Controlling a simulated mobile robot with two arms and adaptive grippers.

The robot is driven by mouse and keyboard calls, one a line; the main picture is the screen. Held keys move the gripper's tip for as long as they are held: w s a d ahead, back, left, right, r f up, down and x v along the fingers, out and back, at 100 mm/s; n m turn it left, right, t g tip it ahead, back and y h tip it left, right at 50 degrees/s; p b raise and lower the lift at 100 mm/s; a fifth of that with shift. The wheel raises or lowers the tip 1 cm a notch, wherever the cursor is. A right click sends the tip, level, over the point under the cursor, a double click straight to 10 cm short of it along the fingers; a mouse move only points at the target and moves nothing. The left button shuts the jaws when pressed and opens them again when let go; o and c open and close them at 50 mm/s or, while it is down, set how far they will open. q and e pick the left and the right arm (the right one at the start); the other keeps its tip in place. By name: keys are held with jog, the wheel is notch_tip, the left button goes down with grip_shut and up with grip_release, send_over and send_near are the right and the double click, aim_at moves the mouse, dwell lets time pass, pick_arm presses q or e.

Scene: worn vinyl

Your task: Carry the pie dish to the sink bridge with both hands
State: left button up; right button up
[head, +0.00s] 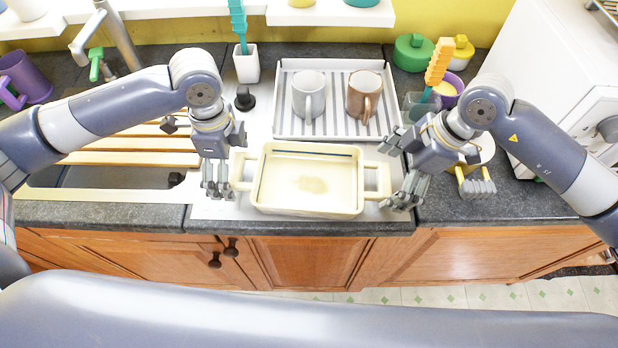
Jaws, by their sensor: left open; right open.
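The cream rectangular pie dish (308,207) sits at the front of the white drainer surface, with a loop handle at each side. My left gripper (218,190) is open beside the dish's left handle, fingers pointing down. My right gripper (405,193) is open just right of the right handle. I cannot tell whether either touches a handle. The sink bridge (130,158), pale wooden slats, lies across the sink (100,178) at the left; my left arm covers part of it.
A striped tray (333,130) with a grey mug (308,95) and a brown mug (364,96) stands behind the dish. A white brush pot (246,64) and black knob (244,98) stand behind my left gripper. A tap (118,38) rises behind the sink.

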pick_arm(q)
jog(key=shift+f, duration=0.85)
pick_arm(e)
jog(key=shift+x, duration=0.85)
pick_arm(q)
jog(key=c, duration=2.1)
pick_arm(e)
jog(key=c, duration=2.1)
pick_arm(q)
jog(key=shift+c, duration=0.2)
pick_arm(e)
jog(key=shift+r, duration=0.1)
